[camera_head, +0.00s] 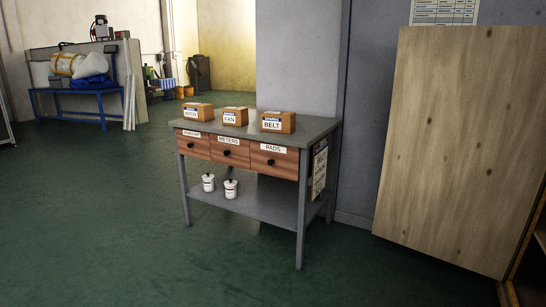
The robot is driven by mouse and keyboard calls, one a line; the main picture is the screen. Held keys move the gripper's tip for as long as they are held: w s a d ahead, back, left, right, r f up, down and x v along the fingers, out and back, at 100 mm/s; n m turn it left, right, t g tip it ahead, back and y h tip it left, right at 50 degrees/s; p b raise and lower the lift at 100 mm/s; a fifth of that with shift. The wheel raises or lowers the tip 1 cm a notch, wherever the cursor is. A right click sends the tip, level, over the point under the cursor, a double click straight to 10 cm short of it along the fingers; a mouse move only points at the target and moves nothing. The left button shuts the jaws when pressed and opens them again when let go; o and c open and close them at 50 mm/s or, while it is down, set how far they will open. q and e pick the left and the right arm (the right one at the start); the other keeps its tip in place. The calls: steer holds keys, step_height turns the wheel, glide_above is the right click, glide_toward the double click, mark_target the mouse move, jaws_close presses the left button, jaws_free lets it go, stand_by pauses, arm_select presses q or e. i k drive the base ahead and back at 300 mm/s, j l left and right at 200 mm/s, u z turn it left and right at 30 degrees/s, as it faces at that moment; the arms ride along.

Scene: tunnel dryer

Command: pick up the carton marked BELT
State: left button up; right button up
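The carton marked BELT (278,122) is a brown box with a white label on its front. It stands on the grey top of a work table (318,130), at the right end of a row of three cartons. The carton marked FAN (235,117) is in the middle. The carton at the left end (197,112) has a label too small to read surely. The three stand apart from each other. Neither of my grippers is in view.
The table has three wooden drawers, one marked PADS (273,161), and a lower shelf with two white tubs (231,188). A large wooden panel (450,145) stands at the right. The green floor (110,220) is clear in front and left. A blue bench (78,92) stands far back left.

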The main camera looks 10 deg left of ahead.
mark_target(271, 121)
steer(key=i+l+u, duration=0.45)
steer(key=l, duration=0.15)
steer(key=i+l+u, duration=0.2)
steer(key=i+l, duration=0.15)
steer(key=l, duration=0.2)
steer(key=i+l, duration=0.15)
steer(key=l, duration=0.25)
steer(key=i+l+u, duration=0.1)
steer(key=l, duration=0.25)
steer(key=i+l, duration=0.2)
steer(key=l, duration=0.2)
steer(key=i+l, duration=0.15)
steer(key=l, duration=0.2)
steer(key=i+l+u, duration=0.1)
steer(key=l, duration=0.3)
steer(key=j+z, duration=0.1)
steer(key=j, duration=0.7)
steer(key=j+z, duration=0.1)
steer(key=j, duration=0.7)
steer(key=j+z, duration=0.1)
steer(key=j, duration=0.65)
steer(key=j+z, duration=0.1)
steer(key=j, duration=0.7)
steer(key=k+j+z, duration=0.1)
steer(key=j, duration=0.7)
steer(key=k, duration=0.05)
